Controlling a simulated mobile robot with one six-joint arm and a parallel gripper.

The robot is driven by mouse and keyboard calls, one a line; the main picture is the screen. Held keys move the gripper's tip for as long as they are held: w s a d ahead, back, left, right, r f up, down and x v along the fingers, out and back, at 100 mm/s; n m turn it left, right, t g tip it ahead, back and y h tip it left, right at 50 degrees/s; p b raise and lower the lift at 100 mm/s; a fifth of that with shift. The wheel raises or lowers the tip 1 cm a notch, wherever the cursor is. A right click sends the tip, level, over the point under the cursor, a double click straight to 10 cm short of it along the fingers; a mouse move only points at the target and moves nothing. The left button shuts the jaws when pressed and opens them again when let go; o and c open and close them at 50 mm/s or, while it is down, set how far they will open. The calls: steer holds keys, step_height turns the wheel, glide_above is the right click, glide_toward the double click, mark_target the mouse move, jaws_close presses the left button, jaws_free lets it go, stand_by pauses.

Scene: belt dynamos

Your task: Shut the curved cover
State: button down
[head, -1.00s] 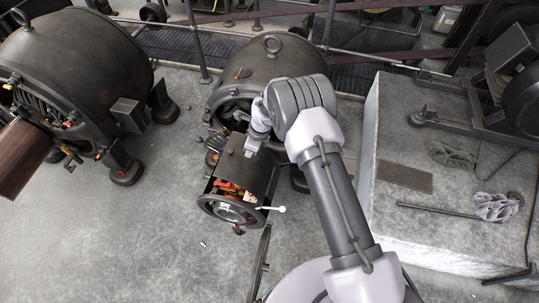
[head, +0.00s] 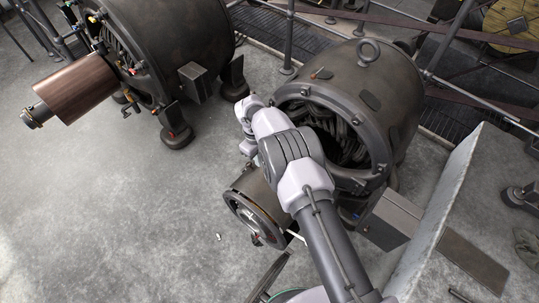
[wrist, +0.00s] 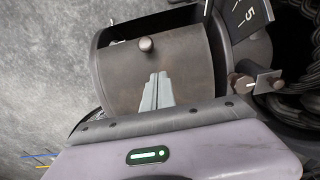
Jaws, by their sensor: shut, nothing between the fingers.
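The curved cover (wrist: 185,62) is a brown-grey bowed plate with a small round knob (wrist: 146,45) in the wrist view. It lies across the small drum-shaped housing, whose rim (head: 238,208) faces the front in the head view. A dark band shows beyond the cover's far edge in the wrist view. I cannot tell whether the cover is fully seated. My gripper (wrist: 158,76) is shut and empty, with its fingertips over the cover just below the knob. I cannot tell if they touch it. In the head view my arm hides the fingers and part of the housing.
The big dynamo (head: 352,75) with exposed windings stands behind and right of the housing. Another dynamo (head: 180,45) with a brown pulley (head: 78,85) is at the left. The floor at the front left is clear.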

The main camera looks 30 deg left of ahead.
steer(key=shift+a+f+h+b, duration=0.35)
steer(key=shift+a+f+h, duration=0.05)
steer(key=shift+f, duration=0.4)
step_height(320, 180, up, 17)
steer(key=a+p, duration=0.2)
steer(key=p, duration=0.4)
steer(key=w+d+r+n+t+y, duration=0.1)
steer(key=w+d+r+n, duration=0.2)
steer(key=d+r, duration=0.9)
steer(key=w+d+r+n+y, duration=0.3)
steer(key=d+r, duration=0.4)
steer(key=r, duration=0.8)
steer(key=s+d+r+n+t, duration=0.1)
steer(key=s+d+r+n, duration=0.3)
steer(key=d, duration=0.4)
steer(key=s+d+r+n+t, duration=0.1)
steer(key=s+d+r+t, duration=0.1)
steer(key=s+d+r, duration=0.5)
steer(key=s+d+f+n+t, duration=0.1)
steer(key=s+d+f+n, duration=0.1)
steer(key=s, duration=0.4)
steer(key=s+d+f+n+t, duration=0.1)
steer(key=s+d+f+n, duration=0.1)
steer(key=s+d+f, duration=0.2)
steer(key=s+d, duration=0.2)
steer(key=s, duration=0.1)
steer(key=shift+d+f+n, duration=0.3)
steer(key=shift+n, duration=0.1)
